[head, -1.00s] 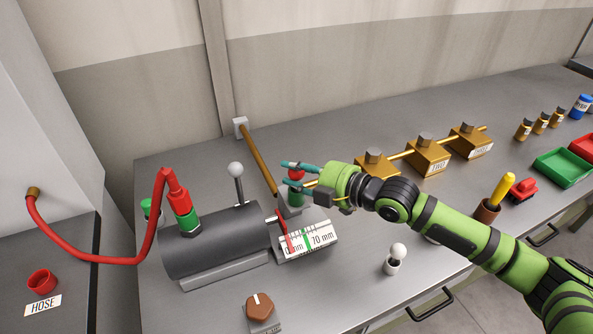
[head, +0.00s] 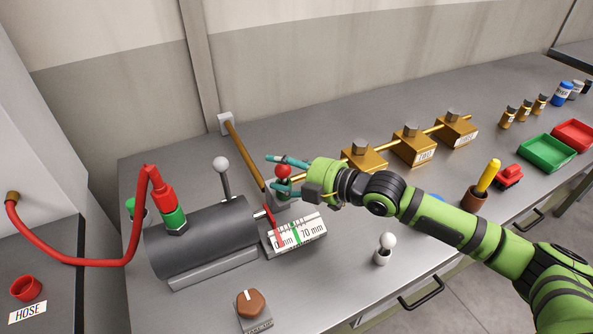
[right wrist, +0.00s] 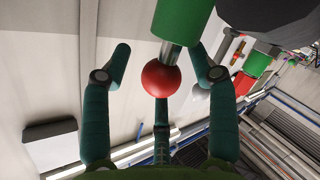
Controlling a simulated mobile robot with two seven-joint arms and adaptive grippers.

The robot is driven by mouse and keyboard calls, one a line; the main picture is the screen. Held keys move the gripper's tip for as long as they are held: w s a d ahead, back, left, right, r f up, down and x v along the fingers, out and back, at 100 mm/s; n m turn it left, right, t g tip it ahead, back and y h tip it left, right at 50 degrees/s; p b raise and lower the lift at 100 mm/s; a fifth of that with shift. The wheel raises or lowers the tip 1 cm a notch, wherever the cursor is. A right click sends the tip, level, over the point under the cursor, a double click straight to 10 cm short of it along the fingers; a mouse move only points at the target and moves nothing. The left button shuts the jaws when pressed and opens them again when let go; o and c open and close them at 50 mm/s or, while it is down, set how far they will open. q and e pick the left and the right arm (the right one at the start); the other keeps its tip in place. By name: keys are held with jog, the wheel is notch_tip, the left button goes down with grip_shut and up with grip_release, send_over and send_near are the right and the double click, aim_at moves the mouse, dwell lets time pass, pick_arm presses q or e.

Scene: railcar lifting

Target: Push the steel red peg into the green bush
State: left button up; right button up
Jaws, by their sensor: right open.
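The steel peg with a red ball head (head: 283,171) stands near the middle of the bench in the head view. In the right wrist view its red ball (right wrist: 161,78) and a short bare steel shank (right wrist: 169,53) show, with the shank entering the green bush (right wrist: 184,16). My right gripper (head: 274,176) is open with its fingers spread around the ball. In the right wrist view the ball sits between the fingers (right wrist: 160,55), with visible gaps on both sides. The bush is mostly hidden by my fingers in the head view. My left gripper is not in view.
A grey cylinder (head: 200,238) with a red hose (head: 97,262) and a white-knobbed lever (head: 222,166) stands to the left. A scale block (head: 297,235) is in front of the peg. Brass blocks (head: 414,146) on a rod stand behind my right arm. A brown knob (head: 250,302) is near the front.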

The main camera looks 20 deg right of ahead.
jog(key=v, duration=1.1)
jog(key=shift+s+d+r, duration=0.2)
jog(key=shift+s+d, duration=0.05)
jog(key=shift+s, duration=0.05)
